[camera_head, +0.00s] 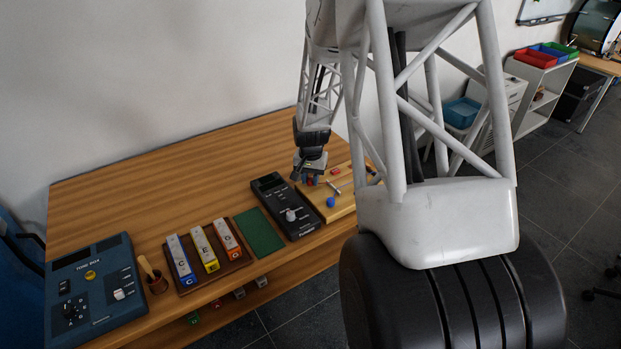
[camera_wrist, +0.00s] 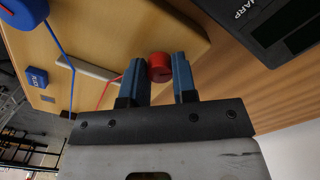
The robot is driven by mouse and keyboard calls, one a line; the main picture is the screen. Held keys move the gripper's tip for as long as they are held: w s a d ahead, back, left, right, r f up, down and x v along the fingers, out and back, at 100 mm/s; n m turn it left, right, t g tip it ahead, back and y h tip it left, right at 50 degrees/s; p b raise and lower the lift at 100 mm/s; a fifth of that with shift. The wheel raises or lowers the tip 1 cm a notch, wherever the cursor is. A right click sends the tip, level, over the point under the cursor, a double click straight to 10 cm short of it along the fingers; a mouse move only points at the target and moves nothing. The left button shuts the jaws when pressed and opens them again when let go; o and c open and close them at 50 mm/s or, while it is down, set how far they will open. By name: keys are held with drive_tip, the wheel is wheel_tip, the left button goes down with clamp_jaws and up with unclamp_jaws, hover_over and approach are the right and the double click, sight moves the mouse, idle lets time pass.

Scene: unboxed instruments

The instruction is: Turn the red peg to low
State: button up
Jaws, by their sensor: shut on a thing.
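The red peg (camera_wrist: 160,67) is a round red knob with a dark mark on its face. In the wrist view it sits between the two blue fingers of my gripper (camera_wrist: 159,75), which is shut on it. A red string (camera_wrist: 108,92) runs from near the peg across the wooden board (camera_wrist: 130,27). In the head view my gripper (camera_head: 310,178) is down at the board's (camera_head: 343,205) left side, and the peg is mostly hidden there. A blue peg (camera_wrist: 24,10) with a blue string stands apart on the board; it also shows in the head view (camera_head: 330,202).
A black device (camera_head: 283,206) lies close to the board's left. Further left are a green mat (camera_head: 259,231), a rack of coloured bars (camera_head: 207,256) and a blue tone box (camera_head: 92,291). A blue labelled block (camera_wrist: 37,76) sits on the board.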

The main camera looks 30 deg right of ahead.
sight(310, 179)
drive_tip(key=m, duration=0.4)
drive_tip(key=shift+r+m, duration=0.1)
drive_tip(key=shift+m, duration=1.5)
drive_tip(key=o, duration=0.9)
drive_tip(key=shift+r, duration=0.1)
wheel_tip(310, 179, up, 7)
drive_tip(key=shift+r, duration=0.25)
